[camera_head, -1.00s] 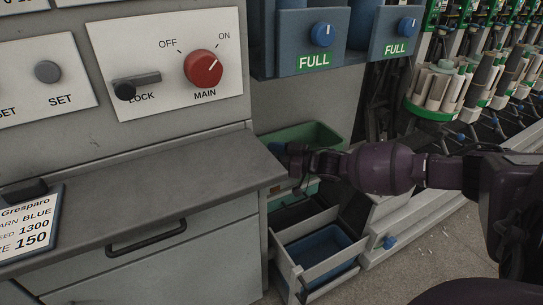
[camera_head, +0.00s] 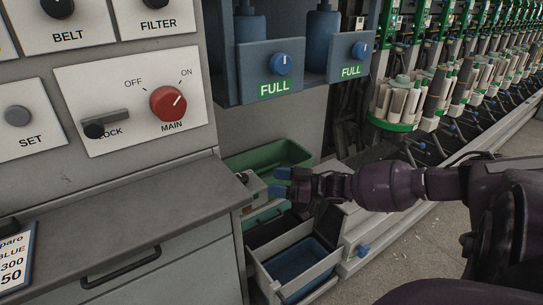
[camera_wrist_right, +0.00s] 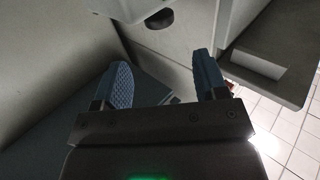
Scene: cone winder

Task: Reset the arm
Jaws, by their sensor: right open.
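My right arm (camera_head: 390,186) comes in from the right in the head view, held roughly level. My right gripper (camera_head: 279,182) is in front of the green bin, near the right end of the grey counter. Its two blue fingertips point left and are apart, with nothing seen between them. In the right wrist view the gripper (camera_wrist_right: 165,88) also shows open, its blue fingers spread, with grey panels beyond. My left gripper is not in view.
The grey counter (camera_head: 120,215) ends just left of the gripper. The green bin (camera_head: 268,158) and an open drawer with a blue tray (camera_head: 297,262) lie close by. A red MAIN knob (camera_head: 167,104) and LOCK lever (camera_head: 105,124) are on the panel. Open floor (camera_head: 420,240) lies right.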

